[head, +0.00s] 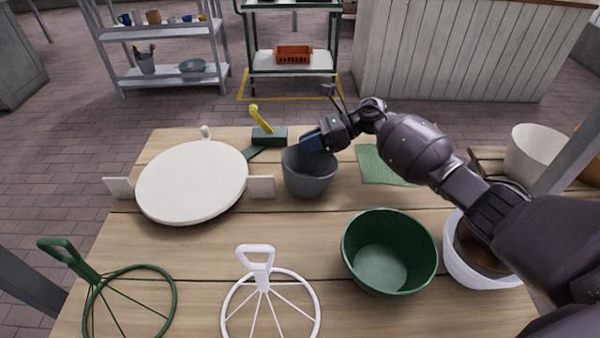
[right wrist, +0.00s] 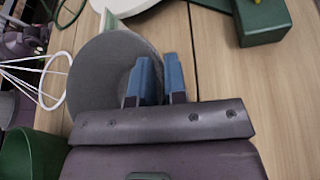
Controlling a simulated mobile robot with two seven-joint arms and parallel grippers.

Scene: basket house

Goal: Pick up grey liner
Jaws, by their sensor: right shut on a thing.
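The grey liner (head: 309,180), a round tapered bucket, stands upright at the middle back of the wooden table, right of the white round disc. My right gripper (head: 312,143) reaches in from the right and is shut on the liner's rim. In the right wrist view the blue fingers (right wrist: 160,80) straddle the wall of the liner (right wrist: 98,75), one finger inside and one outside. I cannot tell any gap between liner and table. My left gripper is not in view.
A white disc (head: 192,182) with side tabs lies left of the liner. A green bucket (head: 390,252) and a white bucket (head: 455,262) stand at front right. A white wire frame (head: 270,310) and green wire frame (head: 130,300) are at the front. A green block (head: 270,137) sits behind.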

